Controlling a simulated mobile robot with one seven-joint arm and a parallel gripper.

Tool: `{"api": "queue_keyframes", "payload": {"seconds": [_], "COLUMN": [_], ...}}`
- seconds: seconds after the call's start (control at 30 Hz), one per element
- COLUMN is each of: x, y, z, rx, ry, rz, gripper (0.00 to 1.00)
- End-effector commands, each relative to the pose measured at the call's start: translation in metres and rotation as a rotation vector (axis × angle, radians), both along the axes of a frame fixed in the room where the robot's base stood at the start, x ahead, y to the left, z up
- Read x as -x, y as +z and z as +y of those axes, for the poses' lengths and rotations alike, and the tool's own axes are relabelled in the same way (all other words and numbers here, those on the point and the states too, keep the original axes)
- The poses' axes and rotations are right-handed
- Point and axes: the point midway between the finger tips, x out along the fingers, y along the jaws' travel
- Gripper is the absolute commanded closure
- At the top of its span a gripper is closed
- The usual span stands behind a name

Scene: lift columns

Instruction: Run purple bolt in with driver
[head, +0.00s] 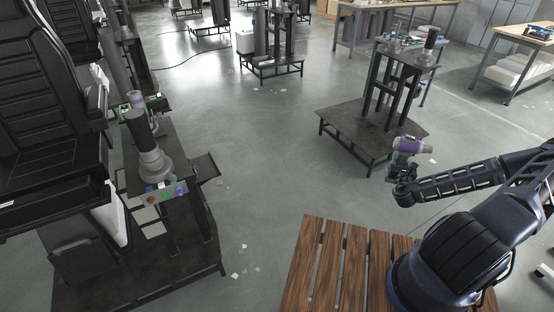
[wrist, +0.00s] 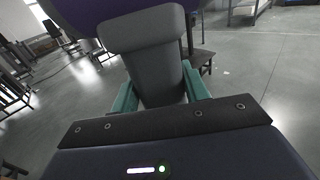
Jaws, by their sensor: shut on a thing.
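The driver (head: 412,145) has a purple and grey body and is held up in the air at the right of the head view. My gripper (head: 401,170) is shut on its grey handle, which also shows between two teal fingers in the wrist view (wrist: 152,62). The driver's purple part fills the top edge there. A lift column (head: 148,150) stands at the left. Its front plate (head: 150,196) carries several small coloured spots, among them red, green and bluish-purple ones. They are too small to tell which is the purple bolt. The driver is well apart from this plate.
A slatted wooden platform (head: 322,268) lies in front, below my arm. A second column on a dark low base (head: 345,128) stands behind the driver. A black seat (head: 50,90) is at the far left. Grey floor (head: 265,160) between the columns is open, with a few paper scraps.

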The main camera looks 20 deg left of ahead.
Motion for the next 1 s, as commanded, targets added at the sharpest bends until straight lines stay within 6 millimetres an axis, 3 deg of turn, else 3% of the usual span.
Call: {"api": "queue_keyframes", "payload": {"seconds": [0.2, 0.37, 0.67, 1.0], "x": [-0.001, -0.003, -0.001, 0.024], "y": [0.001, 0.003, 0.007, 0.012], "z": [0.005, 0.032, 0.131, 0.246], "rx": [0.000, 0.000, 0.001, 0.000], "ry": [0.011, 0.074, 0.302, 0.578], "rz": [-0.003, -0.003, -0.003, -0.003], "gripper": [1.00, 1.00, 1.00, 1.00]}}
